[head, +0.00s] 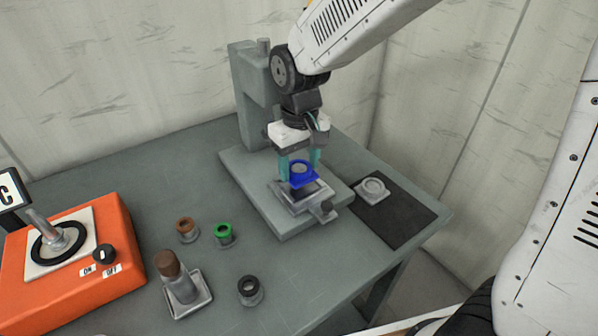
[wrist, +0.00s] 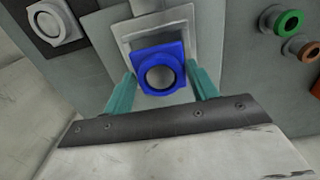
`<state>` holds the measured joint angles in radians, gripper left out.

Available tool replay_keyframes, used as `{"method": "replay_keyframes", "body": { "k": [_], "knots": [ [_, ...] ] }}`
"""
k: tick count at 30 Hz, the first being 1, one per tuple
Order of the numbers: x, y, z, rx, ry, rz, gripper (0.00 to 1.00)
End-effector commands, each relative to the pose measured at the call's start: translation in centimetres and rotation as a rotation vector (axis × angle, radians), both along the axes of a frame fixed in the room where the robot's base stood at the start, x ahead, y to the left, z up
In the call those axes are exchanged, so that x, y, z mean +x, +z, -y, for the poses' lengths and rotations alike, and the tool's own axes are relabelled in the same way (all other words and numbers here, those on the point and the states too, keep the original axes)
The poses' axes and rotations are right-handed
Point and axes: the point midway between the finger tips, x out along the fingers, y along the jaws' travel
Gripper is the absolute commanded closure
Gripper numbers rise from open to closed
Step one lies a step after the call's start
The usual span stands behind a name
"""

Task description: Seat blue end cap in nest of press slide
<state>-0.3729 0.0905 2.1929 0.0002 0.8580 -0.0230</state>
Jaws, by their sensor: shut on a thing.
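The blue end cap (head: 302,174) is a square plate with a round raised collar. My gripper (head: 300,165) points down with its teal fingers shut on the cap's two sides; in the wrist view the cap (wrist: 160,74) sits between the fingertips (wrist: 161,88). The press slide (head: 322,209) is a light grey block with a knob at its front, on the press base. The cap is over the slide's nest (head: 317,190), which it partly covers. I cannot tell whether the cap touches the nest. In the wrist view the slide (wrist: 125,38) shows around the cap.
The grey press column (head: 252,85) stands close behind my gripper. A grey round part (head: 373,188) lies on a dark mat (head: 405,220) at right. Brown (head: 187,230), green (head: 224,234) and black-topped (head: 249,290) parts, a brown-topped post (head: 180,280) and an orange control box (head: 75,265) stand left and front.

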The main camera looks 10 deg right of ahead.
Motion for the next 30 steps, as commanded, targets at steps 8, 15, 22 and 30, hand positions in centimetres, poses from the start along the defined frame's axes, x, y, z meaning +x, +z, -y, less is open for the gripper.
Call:
{"method": "replay_keyframes", "body": {
  "k": [8, 15, 22, 30],
  "knots": [
    [-0.1, -2.7, 0.0, 0.0, 0.001, 0.0, 0.74],
    [-0.1, -2.8, 0.0, 0.0, 0.001, 0.0, 0.74],
    [-0.2, -3.7, 0.0, -0.001, 0.001, -0.003, 0.74],
    [-0.4, -4.3, 0.1, -0.004, 0.001, -0.01, 0.24]
  ]
}}
